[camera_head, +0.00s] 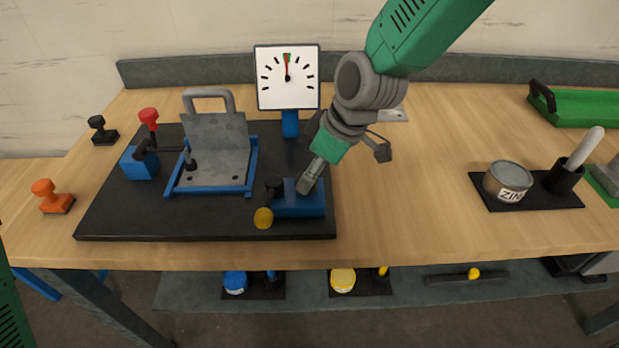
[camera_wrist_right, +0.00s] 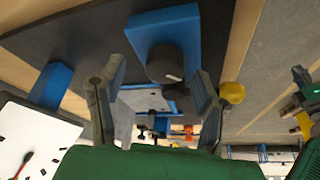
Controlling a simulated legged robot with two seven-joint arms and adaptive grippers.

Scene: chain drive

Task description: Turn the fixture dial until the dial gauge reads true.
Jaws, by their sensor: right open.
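The fixture dial (camera_head: 275,184) is a black knob on a blue block (camera_head: 300,205) at the front right of the black fixture plate. The dial also shows in the right wrist view (camera_wrist_right: 164,64), with a pale mark on its face. My right gripper (camera_head: 308,182) is open. Its two fingers (camera_wrist_right: 162,76) stand on either side of the dial in the wrist view; I cannot tell whether they touch it. The dial gauge (camera_head: 270,92) is a white square face at the back of the plate. Its needle points about straight up. My left gripper is out of view.
A grey metal part (camera_head: 217,140) with a handle sits in a blue frame, beside a red-handled clamp (camera_head: 148,116). A yellow knob (camera_head: 263,218) is near the dial. Stamps stand at left; a tin (camera_head: 508,181) stands at right.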

